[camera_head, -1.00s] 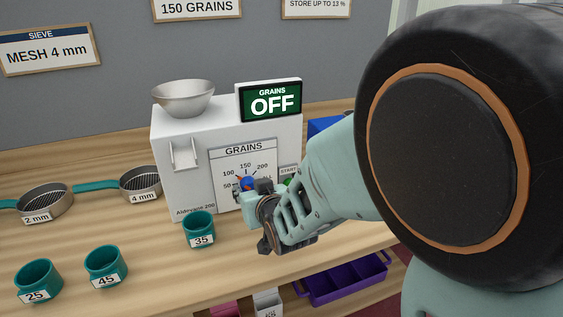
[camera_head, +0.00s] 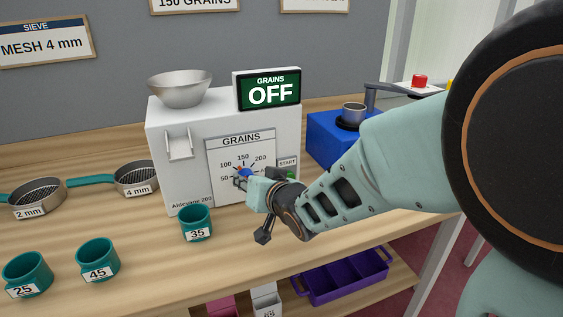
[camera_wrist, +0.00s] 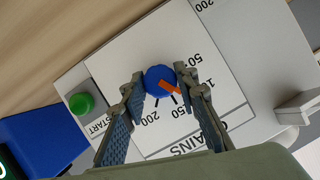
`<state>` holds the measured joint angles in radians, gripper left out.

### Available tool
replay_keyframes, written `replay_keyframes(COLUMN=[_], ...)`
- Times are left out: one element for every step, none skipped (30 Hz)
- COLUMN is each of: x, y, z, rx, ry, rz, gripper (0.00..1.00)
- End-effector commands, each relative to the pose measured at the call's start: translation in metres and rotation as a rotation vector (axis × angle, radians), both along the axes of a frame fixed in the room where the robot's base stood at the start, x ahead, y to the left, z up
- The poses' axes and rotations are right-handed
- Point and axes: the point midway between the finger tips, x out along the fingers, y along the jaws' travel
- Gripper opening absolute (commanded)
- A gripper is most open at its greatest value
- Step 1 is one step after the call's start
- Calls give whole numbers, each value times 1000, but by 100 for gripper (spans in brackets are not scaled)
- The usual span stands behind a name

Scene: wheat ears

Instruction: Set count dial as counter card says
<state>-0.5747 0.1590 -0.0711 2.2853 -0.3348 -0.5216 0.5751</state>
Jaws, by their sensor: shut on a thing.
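The grain counter (camera_head: 180,155) is a pale box with a steel bowl on top and a screen (camera_head: 268,88) reading GRAINS OFF. Its blue count dial (camera_head: 244,172) sits on the GRAINS scale plate. In the wrist view my gripper (camera_wrist: 158,84) is shut on the dial (camera_wrist: 157,78), one finger on each side. The dial's orange pointer (camera_wrist: 168,86) aims roughly between the 100 and 150 marks; the exact value is hard to read. The counter card (camera_head: 194,4) on the wall reads 150 GRAINS and is cut by the top edge.
A green START button (camera_wrist: 82,103) is beside the scale plate. Teal cups marked 35 (camera_head: 195,222), 45 (camera_head: 98,260) and 25 (camera_head: 27,274) stand in front on the bench. Two sieves lie at left. A blue machine (camera_head: 325,137) stands at right.

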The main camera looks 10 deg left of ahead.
Motion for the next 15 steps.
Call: replay_keyframes(x=[2,2,2,2,2,2,2,2,2,2,2,2,2,2,2], y=[-3,-3,-3,-3,-3,-3,-3,-2,-3,-2,-3,-2,-2,-2,-2], z=[1,2,2,2,2,3,3,3,2,2,2,2,2,2,2], rx=[31,51,79,100,120,148,168,188,213,231,250,270,286,300,318], ry=[20,32,50,63,77,94,106,118,134,144,155,168,177,185,196], rz=[-5,-3,-4,-4,-3,-4,-4,-4,-3,-3,-3,-3,-3,-2,-3], gripper=[4,4,4,4,4,4,4,4,4,4,4,4,4,4,4])
